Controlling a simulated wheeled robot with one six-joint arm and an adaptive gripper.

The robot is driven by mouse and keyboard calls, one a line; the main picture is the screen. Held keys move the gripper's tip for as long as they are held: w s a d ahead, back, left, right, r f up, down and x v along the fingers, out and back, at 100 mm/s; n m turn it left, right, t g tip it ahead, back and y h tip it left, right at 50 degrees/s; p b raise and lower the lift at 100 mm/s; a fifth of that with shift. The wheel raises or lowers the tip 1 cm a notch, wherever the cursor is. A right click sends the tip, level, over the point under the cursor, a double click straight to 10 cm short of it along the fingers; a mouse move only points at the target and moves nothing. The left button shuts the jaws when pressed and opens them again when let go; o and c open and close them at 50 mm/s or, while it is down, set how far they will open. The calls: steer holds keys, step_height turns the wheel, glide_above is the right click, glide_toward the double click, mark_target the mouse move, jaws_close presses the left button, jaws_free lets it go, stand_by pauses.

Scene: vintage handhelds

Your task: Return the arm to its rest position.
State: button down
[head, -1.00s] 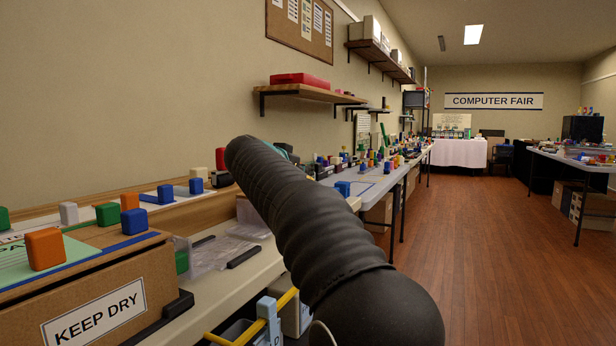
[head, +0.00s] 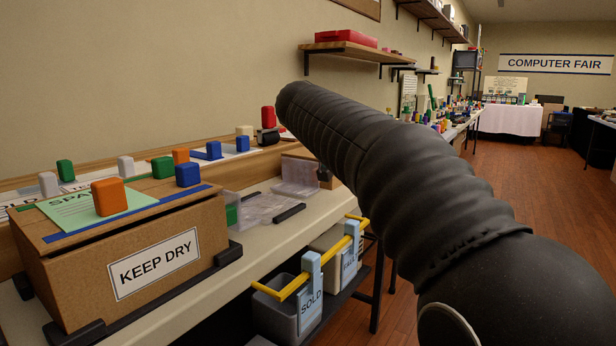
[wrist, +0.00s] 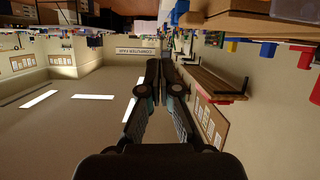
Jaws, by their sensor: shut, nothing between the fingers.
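My gripper (wrist: 160,68) shows in the wrist view with its two dark fingers together and nothing between them. It points into open air, with no object touching the fingertips. My black ribbed arm crosses the head view from the lower right up to the middle. It hides part of the tables behind it. The gripper itself cannot be made out in the head view. The wrist view is turned over, with ceiling lights (wrist: 92,97) low in the picture.
A cardboard KEEP DRY box (head: 130,260) carrying coloured blocks stands on the left bench (head: 262,250). Grey bins (head: 290,308) with yellow handles are below it. A wall shelf (head: 345,52) is behind the arm. Wooden floor (head: 545,190) is clear at right.

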steer(key=s+d+f+n+g+y+p, duration=0.1)
steer(key=s+f+n+g+y+p, duration=0.1)
steer(key=s+f, duration=0.6)
steer(key=s+d+f+n+g+y+p, duration=0.1)
steer(key=s+f, duration=0.7)
steer(key=s, duration=1)
steer(key=s+d+f+n+g+y+p, duration=0.1)
steer(key=s+f+n+g+y+p, duration=0.1)
steer(key=s+f, duration=0.6)
steer(key=s+n+y, duration=0.1)
steer(key=s+y, duration=0.1)
steer(key=s, duration=0.2)
steer(key=shift+s+f+g+y+p, duration=0.25)
steer(key=shift+s+g+y+p, duration=0.05)
steer(key=shift+s+y+p, duration=0.1)
